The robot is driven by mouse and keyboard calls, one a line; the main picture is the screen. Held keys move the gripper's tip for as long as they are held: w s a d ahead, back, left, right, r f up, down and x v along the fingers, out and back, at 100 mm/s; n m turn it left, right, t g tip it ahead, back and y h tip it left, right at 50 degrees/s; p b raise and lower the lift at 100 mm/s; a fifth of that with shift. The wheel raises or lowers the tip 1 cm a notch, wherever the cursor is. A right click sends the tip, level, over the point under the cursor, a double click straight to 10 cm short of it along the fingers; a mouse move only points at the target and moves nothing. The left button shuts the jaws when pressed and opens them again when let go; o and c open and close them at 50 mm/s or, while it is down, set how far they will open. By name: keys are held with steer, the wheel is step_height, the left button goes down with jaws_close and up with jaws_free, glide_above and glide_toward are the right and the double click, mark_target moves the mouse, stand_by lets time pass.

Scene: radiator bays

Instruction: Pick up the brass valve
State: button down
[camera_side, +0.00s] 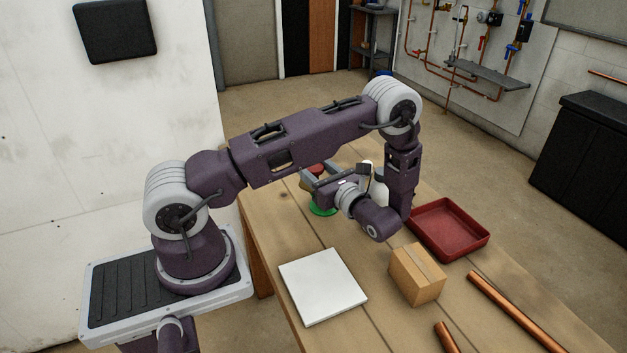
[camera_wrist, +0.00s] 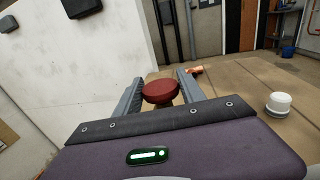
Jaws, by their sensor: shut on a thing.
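The brass valve shows mainly as a round dark-red handwheel (camera_wrist: 160,91) between the fingers in the wrist view, with a small strip of its brass-coloured body below. Its red top (camera_side: 317,169) also shows in the side view, partly hidden by my gripper. My gripper (camera_wrist: 160,92) is shut on the valve, one finger on each side. In the side view my gripper (camera_side: 312,178) reaches over the far left part of the wooden table. The valve's lower part is hidden, so I cannot tell whether it touches the table.
A green round thing (camera_side: 322,211) shows below my gripper. A white container (camera_wrist: 278,104) stands to the right in the wrist view. A red tray (camera_side: 450,230), cardboard box (camera_side: 417,275), white plate (camera_side: 322,287) and copper pipes (camera_side: 515,307) lie on the table (camera_side: 275,225).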

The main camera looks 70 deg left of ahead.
mark_target(313, 166)
step_height(313, 166, up, 8)
steer(key=shift+r, duration=0.25)
steer(key=w+f+m+t, duration=0.1)
steer(key=f+m+t, duration=0.1)
steer(key=t, duration=0.1)
steer(key=w+f+m+t, duration=0.1)
steer(key=f+t, duration=0.1)
steer(key=f, duration=0.1)
steer(key=w+f+m+t, duration=0.1)
steer(key=f+m+t, duration=0.1)
steer(key=f+t, duration=0.1)
steer(key=shift+w+m+t+h, duration=0.1)
steer(key=shift+m+t+h, duration=0.2)
steer(key=shift+h, duration=0.1)
steer(key=shift+f, duration=0.1)
steer(key=shift+f, duration=0.1)
steer(key=c, duration=0.7)
jaws_free()
